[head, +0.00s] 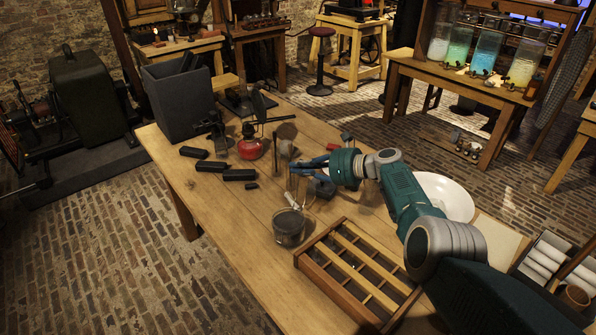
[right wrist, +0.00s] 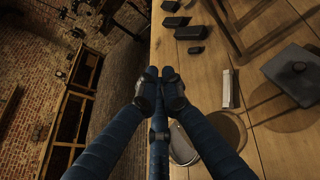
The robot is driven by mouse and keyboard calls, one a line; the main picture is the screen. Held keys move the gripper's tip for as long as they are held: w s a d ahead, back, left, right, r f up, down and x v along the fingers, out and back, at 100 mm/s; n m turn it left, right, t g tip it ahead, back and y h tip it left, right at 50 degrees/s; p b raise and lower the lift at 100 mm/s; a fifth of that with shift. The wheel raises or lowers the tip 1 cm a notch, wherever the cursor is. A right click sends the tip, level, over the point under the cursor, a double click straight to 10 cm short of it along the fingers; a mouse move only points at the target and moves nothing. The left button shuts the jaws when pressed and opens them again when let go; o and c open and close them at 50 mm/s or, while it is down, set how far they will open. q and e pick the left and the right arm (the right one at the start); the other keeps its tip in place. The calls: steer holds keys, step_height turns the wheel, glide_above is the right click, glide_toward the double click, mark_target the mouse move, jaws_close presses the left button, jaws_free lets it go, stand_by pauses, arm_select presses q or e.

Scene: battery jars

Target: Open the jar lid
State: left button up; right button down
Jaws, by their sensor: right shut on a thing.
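A round glass jar (head: 288,230) with a dark grey top or contents stands near the table's front edge; I cannot tell a separate lid on it. Its clear round rim (right wrist: 184,145) seems to show in the right wrist view, partly behind a finger. My right gripper (head: 297,167) is above the table, behind the jar in the head view. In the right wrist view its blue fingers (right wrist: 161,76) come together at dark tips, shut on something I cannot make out. A dark square slab with a knob (right wrist: 295,70) lies on the table to the right, apart from the fingers. My left gripper is not in view.
A wooden divided tray (head: 348,281) lies right of the jar, with a white bowl (head: 449,193) behind it. Several black blocks (head: 212,166), a red vessel (head: 250,146) and a grey box (head: 178,98) stand left. Bare tabletop (head: 228,208) lies left of the jar.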

steer(key=shift+d+f, duration=0.2)
steer(key=shift+f, duration=0.05)
steer(key=c, duration=2)
jaws_free()
steer(key=shift+w, duration=0.1)
steer(key=v, duration=1.2)
steer(key=shift+r, duration=0.1)
